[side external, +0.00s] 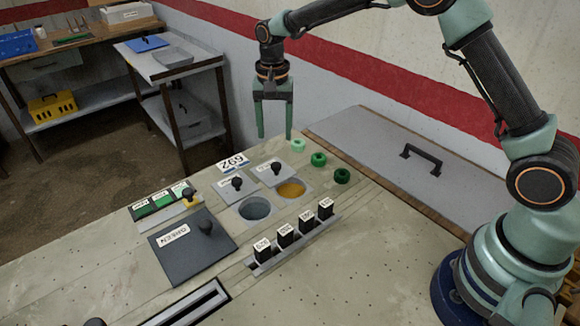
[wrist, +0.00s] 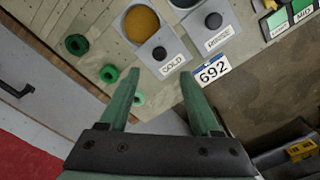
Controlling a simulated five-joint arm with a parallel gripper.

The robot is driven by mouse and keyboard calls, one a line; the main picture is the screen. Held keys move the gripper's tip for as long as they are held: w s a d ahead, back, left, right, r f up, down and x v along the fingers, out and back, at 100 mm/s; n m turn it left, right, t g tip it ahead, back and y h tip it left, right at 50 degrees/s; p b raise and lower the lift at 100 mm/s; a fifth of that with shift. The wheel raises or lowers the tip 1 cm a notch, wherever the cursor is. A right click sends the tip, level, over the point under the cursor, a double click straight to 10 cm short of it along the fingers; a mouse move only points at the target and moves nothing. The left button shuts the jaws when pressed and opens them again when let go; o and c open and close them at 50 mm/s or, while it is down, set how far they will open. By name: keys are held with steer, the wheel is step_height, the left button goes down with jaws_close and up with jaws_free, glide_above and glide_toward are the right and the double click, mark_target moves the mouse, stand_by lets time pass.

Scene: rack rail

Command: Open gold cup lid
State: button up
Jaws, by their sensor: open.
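The gold cup (side external: 291,190) is a round well with gold-coloured contents, and its surface is visible. It also shows in the wrist view (wrist: 143,24). Its lid (side external: 265,175), a grey plate with a black knob, sits beside the well, clear of most of its opening. In the wrist view the lid (wrist: 174,66) reads GOLD. My gripper (side external: 275,137) has two green fingers pointing down, open and empty, above and behind the lid. In the wrist view the fingertips (wrist: 160,76) frame a gap just short of the lid's edge.
The rinse well (side external: 255,208) is open, with its knobbed lid (side external: 232,189) beside it. Several green rings (side external: 318,159) lie right of the gold cup. Upright labelled black blocks (side external: 285,236) stand in a rail in front.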

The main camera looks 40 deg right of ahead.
steer(key=shift+r, duration=1.45)
steer(key=s+d+r+n+t, duration=0.3)
steer(key=s+d+r+n, duration=0.1)
steer(key=s+r, duration=0.65)
steer(key=s+d+n+t, duration=0.2)
steer(key=s+n, duration=0.3)
steer(key=s, duration=0.6)
steer(key=shift+s+d+t, duration=0.3)
steer(key=shift+s+d, duration=0.1)
steer(key=shift+d, duration=0.15)
